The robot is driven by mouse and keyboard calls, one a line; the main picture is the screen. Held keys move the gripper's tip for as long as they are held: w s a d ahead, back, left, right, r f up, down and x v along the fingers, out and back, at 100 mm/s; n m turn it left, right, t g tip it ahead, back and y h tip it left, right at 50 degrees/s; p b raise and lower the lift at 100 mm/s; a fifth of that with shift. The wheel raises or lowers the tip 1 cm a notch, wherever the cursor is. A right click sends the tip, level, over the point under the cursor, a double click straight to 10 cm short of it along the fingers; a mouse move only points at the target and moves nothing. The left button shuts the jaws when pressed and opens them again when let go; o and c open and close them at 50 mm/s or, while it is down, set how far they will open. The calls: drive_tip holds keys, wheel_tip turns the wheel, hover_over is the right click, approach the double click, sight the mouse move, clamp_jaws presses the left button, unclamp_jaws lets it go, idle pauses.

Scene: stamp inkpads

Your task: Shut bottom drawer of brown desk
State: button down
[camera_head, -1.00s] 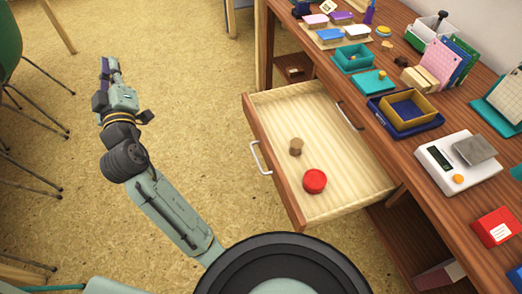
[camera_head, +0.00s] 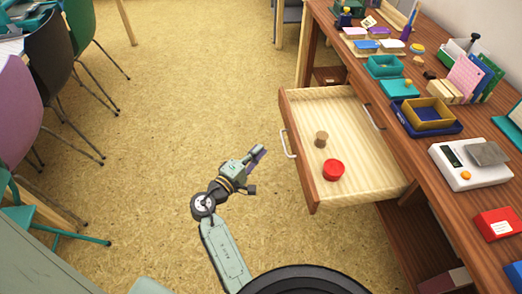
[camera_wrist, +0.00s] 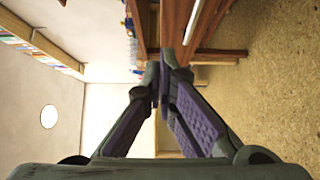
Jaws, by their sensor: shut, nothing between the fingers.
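The brown desk (camera_head: 408,151) runs along the right side of the head view. Its bottom drawer (camera_head: 345,108) is pulled far out, with a pale wooden inside and a brown front (camera_head: 298,150) bearing a pale handle (camera_head: 288,143). A red round tin (camera_head: 333,170) and a small brown cylinder (camera_head: 321,139) lie in it. Another handle (camera_head: 373,116) shows on the desk face above the drawer. My gripper (camera_head: 260,154) is shut and empty, left of the drawer front and apart from it. In the wrist view the gripper's fingertips (camera_wrist: 158,85) meet, with brown desk wood (camera_wrist: 178,28) beyond.
A white scale (camera_head: 462,172), a blue tray with a yellow box (camera_head: 428,113) and a red box (camera_head: 497,223) stand on the desktop. Chairs (camera_head: 82,40) stand at the left. The floor (camera_head: 180,110) left of the drawer is clear.

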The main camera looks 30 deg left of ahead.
drive_tip(key=w+d+p, duration=0.3)
drive_tip(key=w+d, duration=0.1)
drive_tip(key=w, duration=0.5)
drive_tip(key=shift+w+d, duration=0.2)
drive_tip(key=shift+d, duration=0.15)
drive_tip(key=shift+w, duration=0.1)
